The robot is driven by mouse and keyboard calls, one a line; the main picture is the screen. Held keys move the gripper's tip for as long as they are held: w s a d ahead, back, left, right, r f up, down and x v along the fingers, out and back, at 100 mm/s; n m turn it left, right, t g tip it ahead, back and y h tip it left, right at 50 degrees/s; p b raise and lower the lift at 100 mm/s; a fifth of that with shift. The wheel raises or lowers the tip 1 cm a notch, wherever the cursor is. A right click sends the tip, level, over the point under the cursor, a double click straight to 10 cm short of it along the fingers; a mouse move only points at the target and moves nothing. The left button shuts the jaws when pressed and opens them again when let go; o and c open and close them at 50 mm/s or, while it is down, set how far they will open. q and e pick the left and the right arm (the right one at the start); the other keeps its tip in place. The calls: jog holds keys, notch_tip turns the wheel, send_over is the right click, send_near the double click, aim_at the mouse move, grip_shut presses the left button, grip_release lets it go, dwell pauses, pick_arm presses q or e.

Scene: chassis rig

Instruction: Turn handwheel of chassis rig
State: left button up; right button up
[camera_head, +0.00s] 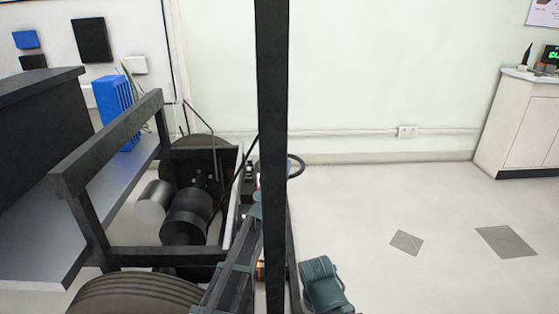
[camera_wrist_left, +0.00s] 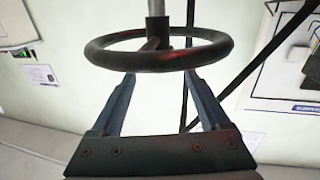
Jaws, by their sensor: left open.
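The handwheel is a dark ring on a grey shaft. In the head view only the right part of its rim (camera_head: 303,165) shows past the black upright post; the rest is hidden. In the left wrist view the handwheel (camera_wrist_left: 106,58) is seen almost edge-on, straight ahead of my left gripper (camera_wrist_left: 160,76). The two blue fingers are open and spread, with their tips at the near side of the rim. I cannot tell whether they touch it. In the head view the post hides most of my left gripper. My right gripper is not in view.
The black upright post (camera_head: 272,120) crosses the head view close in front. The chassis rig's dark frame (camera_head: 105,140), with a wheel (camera_head: 135,297) and cylinders (camera_head: 187,215), fills the left. Open floor (camera_head: 390,205) lies to the right, with a white cabinet (camera_head: 522,125) beyond.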

pick_arm(q)
jog(key=s, duration=0.7)
jog(key=shift+s+a, duration=0.25)
jog(key=shift+s, duration=0.15)
jog(key=shift+r, duration=0.1)
